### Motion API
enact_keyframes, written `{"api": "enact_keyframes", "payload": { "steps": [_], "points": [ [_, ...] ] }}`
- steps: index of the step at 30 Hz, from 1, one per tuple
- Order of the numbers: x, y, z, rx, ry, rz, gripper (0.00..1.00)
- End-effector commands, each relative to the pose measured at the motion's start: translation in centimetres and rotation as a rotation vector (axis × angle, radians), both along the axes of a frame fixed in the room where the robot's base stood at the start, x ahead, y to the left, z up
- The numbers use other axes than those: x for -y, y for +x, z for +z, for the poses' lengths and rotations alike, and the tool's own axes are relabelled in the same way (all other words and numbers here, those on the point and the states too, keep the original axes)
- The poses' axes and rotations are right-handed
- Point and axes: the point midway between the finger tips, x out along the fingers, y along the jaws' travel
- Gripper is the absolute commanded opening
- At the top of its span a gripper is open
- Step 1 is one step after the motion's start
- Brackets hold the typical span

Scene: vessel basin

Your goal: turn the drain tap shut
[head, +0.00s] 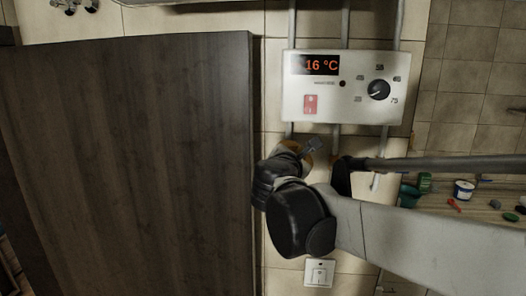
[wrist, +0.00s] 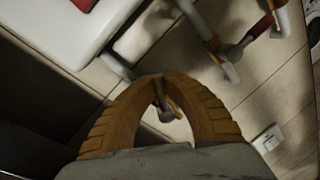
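Under the water heater, a grey stem with a rounded end (wrist: 166,112) shows between my fingers in the wrist view. It looks like part of a tap, but its body and handle are mostly hidden. My gripper (wrist: 156,78) has two ribbed orange-brown fingers that arch around this stem, with tips close together by the left pipe (wrist: 117,66). Whether they pinch anything is unclear. In the head view my gripper (head: 304,148) is just below the heater, and my dark wrist covers much of the fitting. A red-handled valve (wrist: 257,27) sits further right in the wrist view.
The white heater (head: 300,115) reads 16 °C and is close above my gripper. A dark wooden panel (head: 130,160) stands close on the left. A middle pipe (wrist: 190,12) hangs beside the gripper. A wall switch (head: 319,272) is below. Small items and a tub (head: 464,190) lie at right.

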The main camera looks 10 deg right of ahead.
Motion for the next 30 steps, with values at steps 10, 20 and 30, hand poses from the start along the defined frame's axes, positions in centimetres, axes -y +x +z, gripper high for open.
{"api": "enact_keyframes", "payload": {
  "steps": [10, 20, 30],
  "points": [
    [1.2, -0.4, -1.2, 0.101, 0.314, -0.002, 0.0],
    [1.9, -0.7, -2.6, 0.197, 0.608, -0.004, 0.0],
    [2.1, -0.7, -3.7, 0.273, 0.84, -0.002, 0.0]
  ]
}}
